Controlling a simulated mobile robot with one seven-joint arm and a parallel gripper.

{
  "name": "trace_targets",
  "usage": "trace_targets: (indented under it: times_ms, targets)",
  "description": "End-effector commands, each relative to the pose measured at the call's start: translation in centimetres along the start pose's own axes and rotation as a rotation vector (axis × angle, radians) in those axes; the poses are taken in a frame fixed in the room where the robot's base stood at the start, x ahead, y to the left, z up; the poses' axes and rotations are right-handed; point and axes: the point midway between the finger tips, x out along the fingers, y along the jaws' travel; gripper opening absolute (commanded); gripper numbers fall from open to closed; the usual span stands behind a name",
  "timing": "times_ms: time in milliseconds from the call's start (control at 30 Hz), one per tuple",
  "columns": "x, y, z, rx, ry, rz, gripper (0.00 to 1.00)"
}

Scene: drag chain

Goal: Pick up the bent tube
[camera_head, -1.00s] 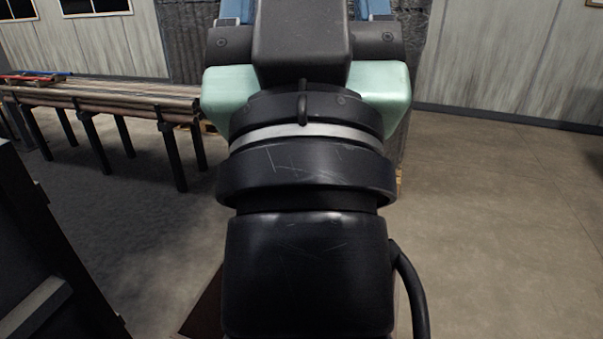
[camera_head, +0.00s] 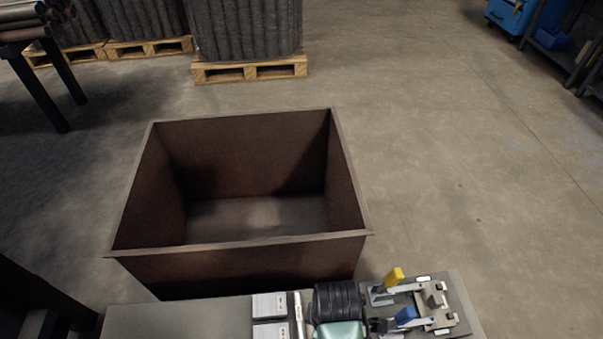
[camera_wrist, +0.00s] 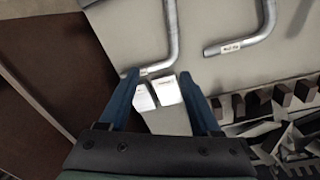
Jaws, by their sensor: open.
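Two grey bent tubes show in the wrist view on a light grey surface (camera_wrist: 120,28). The nearer bent tube (camera_wrist: 172,38) runs down from the top edge and curves left, its end just beyond my fingertips. The other bent tube (camera_wrist: 262,25), with a white label, lies to its right. My gripper (camera_wrist: 159,76) has its two blue fingers apart. Two white blocks (camera_wrist: 166,90) show between the fingers, with no tube clearly between them. Contact with the tube cannot be told. In the head view my gripper's fingers are not seen.
An empty brown open bin (camera_head: 237,243) stands beyond the table (camera_head: 180,318) in the head view. A clamp fixture (camera_head: 435,312) with yellow and blue handles sits at the table's right. Dark blocks (camera_wrist: 255,102) and metal pieces lie right in the wrist view. Floor right of the bin is clear.

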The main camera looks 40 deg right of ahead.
Motion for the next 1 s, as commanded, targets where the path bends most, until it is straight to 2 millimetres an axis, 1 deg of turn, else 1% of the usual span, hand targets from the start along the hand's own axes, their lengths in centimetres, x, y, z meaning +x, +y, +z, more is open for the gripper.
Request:
trace_targets:
  times_ms: [33,133,267,400,500,600,767,867,1000]
  targets:
    - [1.5,-1.1,0.9,-0.008,-0.017,-0.039,0.64]
    - [2.6,-2.1,1.6,-0.021,-0.030,-0.073,0.64]
    - [4.6,-2.4,1.7,-0.024,-0.032,-0.078,0.64]
    - [7.4,-2.5,1.8,-0.022,-0.032,-0.077,0.64]
    - [8.8,-2.6,1.8,-0.023,-0.031,-0.075,0.64]
    - [9.6,-2.6,1.8,-0.023,-0.031,-0.074,0.64]
    - [10.2,-2.6,1.7,-0.023,-0.030,-0.073,0.64]
    - [11.4,-2.6,1.6,-0.022,-0.030,-0.073,0.64]
    - [13.6,-2.7,1.4,-0.022,-0.031,-0.073,0.64]
